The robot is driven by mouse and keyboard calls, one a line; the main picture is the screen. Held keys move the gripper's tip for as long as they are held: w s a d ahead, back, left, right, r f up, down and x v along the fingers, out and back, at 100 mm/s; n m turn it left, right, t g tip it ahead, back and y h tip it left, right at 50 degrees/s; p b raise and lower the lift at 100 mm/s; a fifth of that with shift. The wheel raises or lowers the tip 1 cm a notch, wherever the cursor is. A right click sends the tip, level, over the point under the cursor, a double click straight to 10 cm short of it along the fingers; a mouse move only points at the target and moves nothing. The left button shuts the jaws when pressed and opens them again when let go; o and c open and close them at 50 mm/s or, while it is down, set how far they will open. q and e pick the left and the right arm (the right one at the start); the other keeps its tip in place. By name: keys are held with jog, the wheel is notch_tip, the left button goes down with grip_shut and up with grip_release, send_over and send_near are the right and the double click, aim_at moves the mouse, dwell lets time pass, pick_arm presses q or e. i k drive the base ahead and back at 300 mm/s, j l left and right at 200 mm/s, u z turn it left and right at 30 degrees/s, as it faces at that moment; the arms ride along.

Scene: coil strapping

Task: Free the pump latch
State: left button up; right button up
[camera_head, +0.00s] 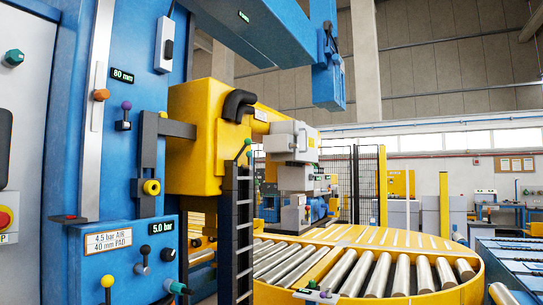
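No part in view is labelled as the pump latch, and I cannot tell which one it is. A blue machine column (140,40) stands at the left. Its lower panel has a plate reading "4.5 bar AIR, 40 mm PAD" (108,241), a "5.0 bar" display (163,227) and a black-knobbed lever (144,251). A yellow ring knob (151,187) sits below a grey bracket (149,140). Higher up are a purple-knobbed lever (126,106), an orange knob (101,95) on a metal rail and an "80 mm" display (122,75). Neither of my grippers is in view.
A yellow machine head (195,155) juts right from the column, beside a black cable chain (243,225). A round yellow roller table (350,238) fills the lower middle. A red button (5,220) is at the left edge. A blue beam (260,28) hangs overhead.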

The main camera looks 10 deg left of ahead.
aim_at(249, 154)
jog(key=i+l, duration=0.25)
jog(key=l, duration=0.15)
jog(key=i+l+u, duration=0.1)
jog(key=l, duration=0.25)
jog(key=i+l, duration=0.55)
jog(key=l, duration=0.25)
jog(key=u, duration=0.05)
